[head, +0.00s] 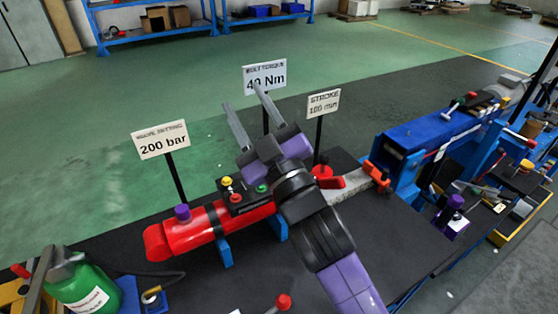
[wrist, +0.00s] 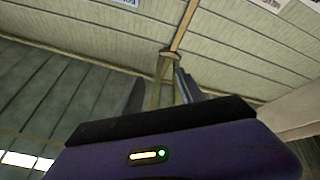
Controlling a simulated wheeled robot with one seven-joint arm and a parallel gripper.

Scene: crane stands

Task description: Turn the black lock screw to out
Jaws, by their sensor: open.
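My gripper (head: 242,96) is raised over the bench in the middle of the head view, its two grey fingers apart and empty, pointing up and away from the bench. In the wrist view its fingers (wrist: 161,78) show against a ribbed wall or ceiling, with nothing between them. I cannot pick out the black lock screw for certain in either view; it may be hidden behind my arm or too small to tell. A red cylinder (head: 205,228) with a purple knob (head: 182,212) lies on the bench left of my arm.
Sign posts reading 200 bar (head: 163,139), 40 Nm (head: 265,75) and 100 mm (head: 323,103) stand close around my gripper. A red handle (head: 325,176) is just right of my arm. A blue beam (head: 430,133) stands right; a green bottle (head: 85,288) is front left.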

